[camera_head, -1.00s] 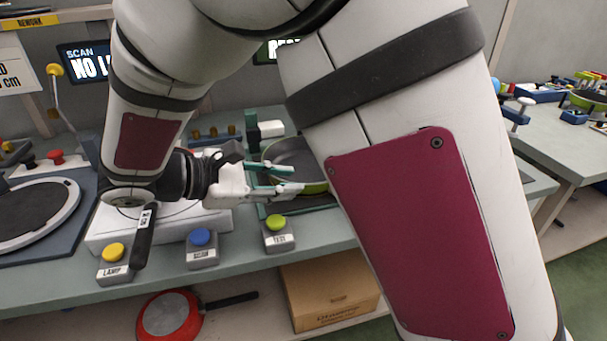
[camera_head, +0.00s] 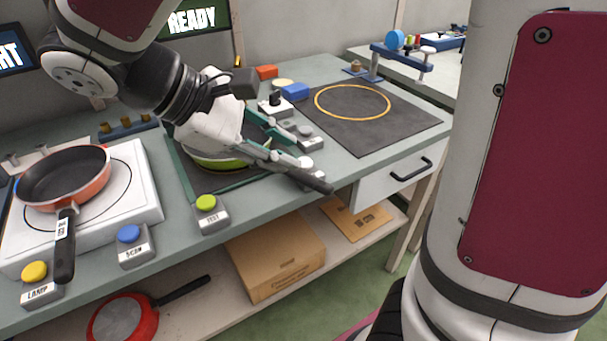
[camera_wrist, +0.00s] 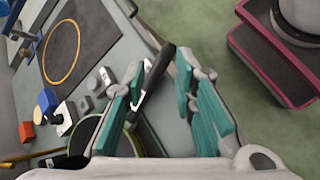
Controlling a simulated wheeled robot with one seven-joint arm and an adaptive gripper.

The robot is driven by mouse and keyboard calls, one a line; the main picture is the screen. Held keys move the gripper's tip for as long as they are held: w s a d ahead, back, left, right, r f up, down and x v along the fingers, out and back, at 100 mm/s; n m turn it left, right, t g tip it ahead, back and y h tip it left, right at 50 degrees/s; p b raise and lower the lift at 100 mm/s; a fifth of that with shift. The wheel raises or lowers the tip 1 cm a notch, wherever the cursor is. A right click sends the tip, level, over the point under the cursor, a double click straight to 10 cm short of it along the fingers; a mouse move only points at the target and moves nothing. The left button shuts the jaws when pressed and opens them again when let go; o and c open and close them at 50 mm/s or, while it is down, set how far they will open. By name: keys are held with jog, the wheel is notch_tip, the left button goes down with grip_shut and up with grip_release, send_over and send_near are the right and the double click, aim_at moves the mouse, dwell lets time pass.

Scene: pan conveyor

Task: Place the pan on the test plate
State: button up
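A green-rimmed pan (camera_head: 222,162) sits at the dark test station with a teal frame (camera_head: 187,182), behind the TEST button (camera_head: 206,207). My gripper hides most of the pan. Its dark handle (camera_head: 312,181) points right, toward the table's front edge. My gripper (camera_head: 300,150) is at this handle. In the wrist view the fingers of my gripper (camera_wrist: 160,75) are apart. The handle (camera_wrist: 157,68) lies between them, nearer the left finger; I cannot tell whether it touches. An orange pan (camera_head: 65,178) rests on the white ringed plate (camera_head: 140,165) at left, its black handle toward the front.
A dark mat with a yellow ring (camera_head: 385,134) lies clear at right. Small blocks and a grey device (camera_head: 310,139) stand between it and my gripper. LAMP (camera_head: 35,272) and SCAN (camera_head: 130,234) buttons line the front edge. A cardboard box (camera_head: 275,262) and red pan (camera_head: 120,320) are below.

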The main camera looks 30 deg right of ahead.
jog(key=s+f+m+t+y, duration=0.1)
jog(key=s+m+y, duration=0.3)
jog(key=s, duration=0.4)
jog(key=s+d+f+m+t+y, duration=0.1)
jog(key=s+f+m+y, duration=0.1)
jog(key=s+m+y, duration=0.3)
jog(key=s, duration=0.4)
jog(key=shift+s+d, duration=0.3)
notch_tip(320, 180, up, 21)
jog(key=t+p, duration=0.3)
jog(key=p, duration=1.6)
jog(key=shift+a, duration=0.2)
jog(key=shift+f, duration=0.1)
